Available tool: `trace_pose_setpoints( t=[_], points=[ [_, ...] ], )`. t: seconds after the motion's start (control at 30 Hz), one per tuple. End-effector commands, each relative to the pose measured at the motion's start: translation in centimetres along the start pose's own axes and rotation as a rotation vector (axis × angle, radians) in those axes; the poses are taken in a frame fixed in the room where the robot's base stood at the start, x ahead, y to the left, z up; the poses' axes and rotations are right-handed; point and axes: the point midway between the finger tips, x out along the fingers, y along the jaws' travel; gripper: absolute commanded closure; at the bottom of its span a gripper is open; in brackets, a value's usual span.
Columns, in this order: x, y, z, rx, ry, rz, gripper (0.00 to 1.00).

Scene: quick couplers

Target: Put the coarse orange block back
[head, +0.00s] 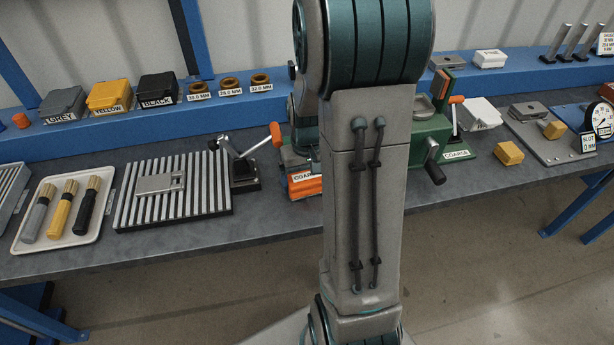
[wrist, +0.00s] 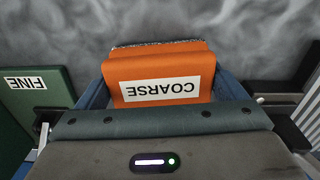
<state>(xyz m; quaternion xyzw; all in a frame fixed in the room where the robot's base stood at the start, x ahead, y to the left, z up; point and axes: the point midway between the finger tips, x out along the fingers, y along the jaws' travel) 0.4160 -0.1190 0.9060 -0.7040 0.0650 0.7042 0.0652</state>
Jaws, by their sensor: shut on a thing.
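The coarse orange block (wrist: 158,68) is in the wrist view, with a white COARSE label upside down and a dark, speckled edge at its far side. My gripper (wrist: 160,90) is shut on it, with a blue finger at each side. The orange block also shows in the head view (head: 304,188), low over the grey bench beside my arm, its label partly covered. My arm hides most of the gripper there. I cannot tell whether the block touches the bench. A COARSE label (head: 456,155) is on the green machine's base (head: 428,140).
A ribbed plate (head: 205,205) with a lever clamp (head: 240,170) stands left of my gripper. A tray (head: 93,240) of handled tools is farther left. A green plate labelled FINE (wrist: 50,85) is close at the left in the wrist view.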

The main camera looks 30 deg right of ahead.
Motion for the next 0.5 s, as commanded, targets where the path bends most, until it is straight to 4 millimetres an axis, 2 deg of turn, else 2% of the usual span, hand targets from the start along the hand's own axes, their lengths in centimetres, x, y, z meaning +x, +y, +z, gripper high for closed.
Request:
trace_pose_setpoints(
  t=[0.37, 0.4, 0.5],
  points=[
    [0.70, 0.00, 0.00, 0.000, 0.000, 0.000, 0.31],
    [0.53, 0.00, 0.00, 0.000, 0.000, 0.000, 0.00],
    [0.51, 0.00, 0.01, 0.000, 0.000, 0.000, 0.00]
  ],
)
